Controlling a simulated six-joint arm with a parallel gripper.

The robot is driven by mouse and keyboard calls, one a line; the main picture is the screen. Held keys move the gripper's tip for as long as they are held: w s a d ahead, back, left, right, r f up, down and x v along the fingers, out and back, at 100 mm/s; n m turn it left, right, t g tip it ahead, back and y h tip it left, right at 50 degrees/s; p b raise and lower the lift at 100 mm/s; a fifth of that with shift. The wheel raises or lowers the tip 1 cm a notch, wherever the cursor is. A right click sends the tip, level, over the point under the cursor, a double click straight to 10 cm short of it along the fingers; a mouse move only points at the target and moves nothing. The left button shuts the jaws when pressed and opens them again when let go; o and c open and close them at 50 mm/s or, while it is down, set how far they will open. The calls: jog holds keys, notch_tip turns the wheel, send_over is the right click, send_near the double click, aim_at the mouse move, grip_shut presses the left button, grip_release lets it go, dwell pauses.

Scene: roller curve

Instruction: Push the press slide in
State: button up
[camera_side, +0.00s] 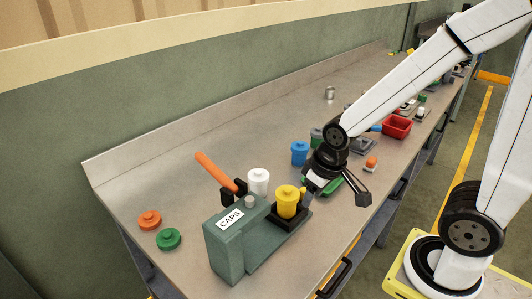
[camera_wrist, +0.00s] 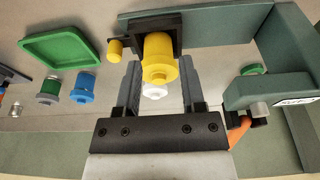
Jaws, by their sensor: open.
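The green press (camera_side: 238,240), labelled CAPS, stands on the bench with an orange lever (camera_side: 215,171). Its black slide (camera_side: 289,219) carries an upright yellow jar (camera_side: 287,200) and sits out to the right of the press head. A small yellow knob (camera_side: 303,192) is on the slide; it also shows in the wrist view (camera_wrist: 115,48). My gripper (camera_side: 340,188) is open and empty, just right of the slide and above the bench. In the wrist view, the yellow jar (camera_wrist: 159,62) shows between my fingers. I cannot tell whether any finger touches the slide.
A white jar (camera_side: 258,181) stands behind the slide. A blue jar (camera_side: 299,153) and a green tray (camera_wrist: 72,40) are close to my gripper. Orange (camera_side: 149,220) and green (camera_side: 168,239) lids lie left of the press. A red bin (camera_side: 397,126) stands farther along.

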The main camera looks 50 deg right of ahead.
jog(key=shift+w+v, duration=0.4)
jog(key=shift+v, duration=1.3)
jog(key=g, duration=0.3)
send_over(304, 189)
jog(key=shift+s+f, duration=0.1)
jog(key=shift+f, duration=2.5)
jog(key=shift+f, duration=0.1)
jog(key=shift+f, duration=3.75)
jog(key=shift+c, duration=0.2)
grip_shut()
